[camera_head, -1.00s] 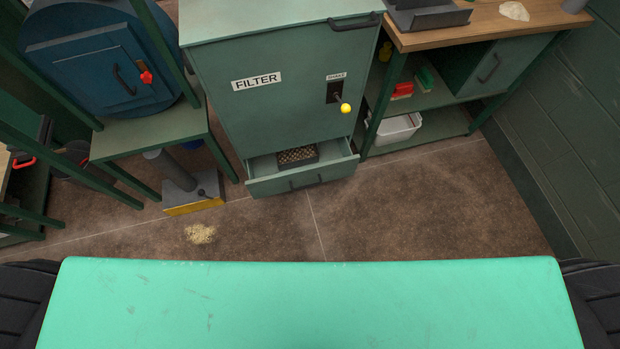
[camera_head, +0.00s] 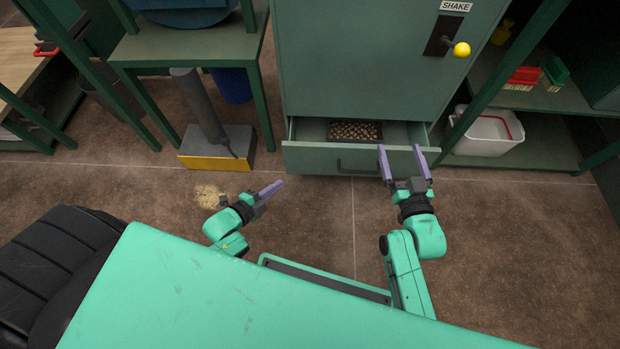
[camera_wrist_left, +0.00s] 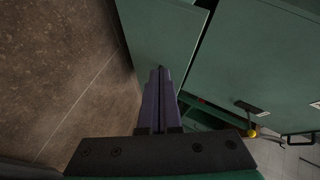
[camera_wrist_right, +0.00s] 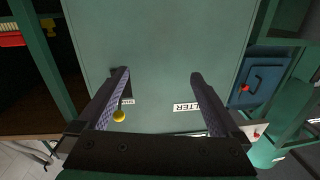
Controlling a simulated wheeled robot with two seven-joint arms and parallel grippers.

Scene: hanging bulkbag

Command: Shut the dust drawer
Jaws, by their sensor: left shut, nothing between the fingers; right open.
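The dust drawer (camera_head: 350,159) at the bottom of the green filter cabinet (camera_head: 370,70) stands pulled out, with a dark box of brownish granules (camera_head: 355,131) inside. It has a dark handle (camera_head: 358,168) on its front. My right gripper (camera_head: 401,150) is open and empty, its fingers over the right part of the drawer front in the head view; I cannot tell if they touch it. In the right wrist view its fingers (camera_wrist_right: 160,82) spread before the cabinet. My left gripper (camera_head: 279,184) is shut and empty, left of and apart from the drawer front. It also shows shut in the left wrist view (camera_wrist_left: 157,75).
A grey pedal-like post with a yellow-edged base (camera_head: 214,163) stands left of the cabinet. A pale spill (camera_head: 209,196) lies on the floor. A shelf with a white bin (camera_head: 488,132) is at the right. A yellow-knobbed shake lever (camera_head: 461,49) juts from the cabinet.

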